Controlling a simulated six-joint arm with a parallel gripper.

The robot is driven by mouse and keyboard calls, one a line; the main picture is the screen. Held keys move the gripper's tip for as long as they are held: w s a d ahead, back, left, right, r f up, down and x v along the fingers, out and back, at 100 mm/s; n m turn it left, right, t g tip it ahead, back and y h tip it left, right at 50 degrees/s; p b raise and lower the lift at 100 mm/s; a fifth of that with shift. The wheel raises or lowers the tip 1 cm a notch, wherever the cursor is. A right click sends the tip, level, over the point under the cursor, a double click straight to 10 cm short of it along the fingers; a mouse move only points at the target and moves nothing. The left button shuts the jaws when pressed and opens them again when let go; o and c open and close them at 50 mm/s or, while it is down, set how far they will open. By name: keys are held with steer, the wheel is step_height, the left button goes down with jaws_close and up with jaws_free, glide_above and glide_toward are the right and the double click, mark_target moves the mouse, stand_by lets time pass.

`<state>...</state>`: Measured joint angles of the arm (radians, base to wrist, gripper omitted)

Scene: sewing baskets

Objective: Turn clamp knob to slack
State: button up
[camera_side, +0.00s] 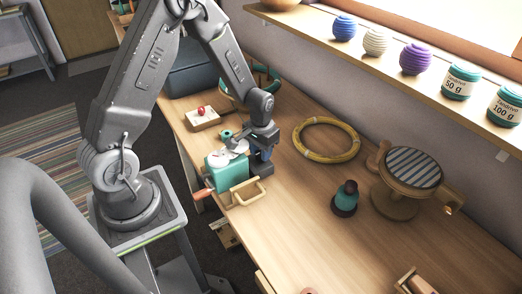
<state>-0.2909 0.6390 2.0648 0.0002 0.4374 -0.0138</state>
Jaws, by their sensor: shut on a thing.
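My gripper (261,155) points down at a small teal device (226,177) near the table's left edge. It is shut on a small part at the device's right side, which I take to be the clamp knob; the jaws mostly hide it. The device has pale discs on top, an orange-tipped handle (202,193) at its left and a dark grey block (263,169) at its right. I cannot tell how far the knob is turned.
A wooden frame (247,192) stands in front of the device. A tray (203,120) with a red ball lies behind. The front-right table is largely clear.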

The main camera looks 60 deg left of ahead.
steer(key=shift+n, duration=1.4)
steer(key=o, duration=0.9)
steer(key=shift+r, duration=0.1)
step_height(320, 180, up, 14)
steer(key=shift+f, duration=0.2)
